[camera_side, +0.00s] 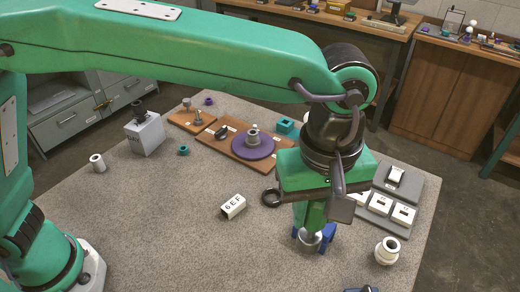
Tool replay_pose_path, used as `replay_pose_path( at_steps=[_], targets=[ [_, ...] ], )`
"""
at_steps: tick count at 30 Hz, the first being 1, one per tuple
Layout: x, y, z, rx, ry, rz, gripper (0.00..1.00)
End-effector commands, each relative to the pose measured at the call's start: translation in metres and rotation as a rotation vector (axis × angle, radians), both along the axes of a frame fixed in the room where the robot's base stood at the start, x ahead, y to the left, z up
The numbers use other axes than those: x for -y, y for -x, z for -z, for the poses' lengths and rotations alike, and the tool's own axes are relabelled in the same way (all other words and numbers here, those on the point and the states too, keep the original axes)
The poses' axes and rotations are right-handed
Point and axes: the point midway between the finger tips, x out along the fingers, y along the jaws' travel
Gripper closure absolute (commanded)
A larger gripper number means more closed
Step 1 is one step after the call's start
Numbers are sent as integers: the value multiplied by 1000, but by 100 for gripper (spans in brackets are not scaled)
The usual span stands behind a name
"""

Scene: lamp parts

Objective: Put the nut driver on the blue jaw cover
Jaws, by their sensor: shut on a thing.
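My gripper (311,226) points down at the right front of the grey table and is shut. A grey metallic round piece (310,241) shows at its lower end; it looks like the nut driver, mostly hidden by the green fingers. A blue piece (327,236), which looks like the blue jaw cover, shows right behind and beside it. I cannot tell whether the two touch. Another dark blue piece (361,290) is cut off at the bottom edge of the view.
A white block marked 6EF (233,207) and a black ring (271,197) lie left of my gripper. A white spool-like part (387,251) stands to the right. Grey trays (425,190) and a wooden board with a purple disc (252,146) lie behind. The front left tabletop is clear.

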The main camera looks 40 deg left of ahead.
Motion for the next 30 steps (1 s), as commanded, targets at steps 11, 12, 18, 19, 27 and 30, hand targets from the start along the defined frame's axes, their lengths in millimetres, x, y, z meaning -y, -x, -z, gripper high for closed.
replay_pose_path(
  at_steps=[11, 12, 18, 19, 27, 30],
  targets=[
    [4, -10, -3, 1, 1, -15, 94],
    [4, -11, -3, 1, 1, -15, 94],
    [0, -24, 6, 0, 0, -16, 94],
    [-1, -28, 8, -1, -1, -17, 94],
    [-14, -68, 34, -1, -1, -18, 94],
    [-19, -84, 43, 0, 0, -18, 94]
  ],
)
